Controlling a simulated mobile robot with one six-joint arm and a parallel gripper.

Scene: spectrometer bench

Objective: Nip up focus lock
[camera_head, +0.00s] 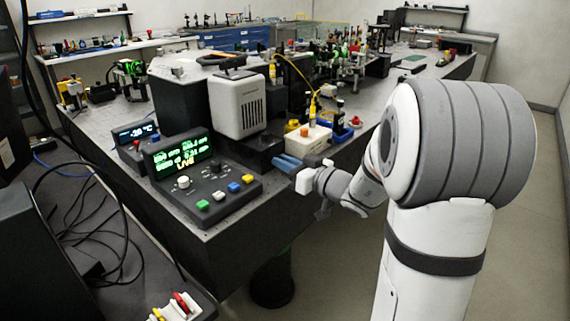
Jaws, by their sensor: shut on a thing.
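My gripper (286,162) reaches in from the right at the bench's near edge, its blue fingers pointing left. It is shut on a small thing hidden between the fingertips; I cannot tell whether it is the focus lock. The fingertips are in front of a low dark block (254,148) below the light grey instrument (238,103). Just behind my gripper is a white block (308,138) with small orange and yellow parts. No part is clearly recognisable as the focus lock at this size.
A control box with a green-lit display (183,153) and coloured buttons stands left of my gripper. A yellow cable (295,69) arches over the bench. A red knob (355,121) and more optics stand further back. Open floor (345,262) lies right of the bench.

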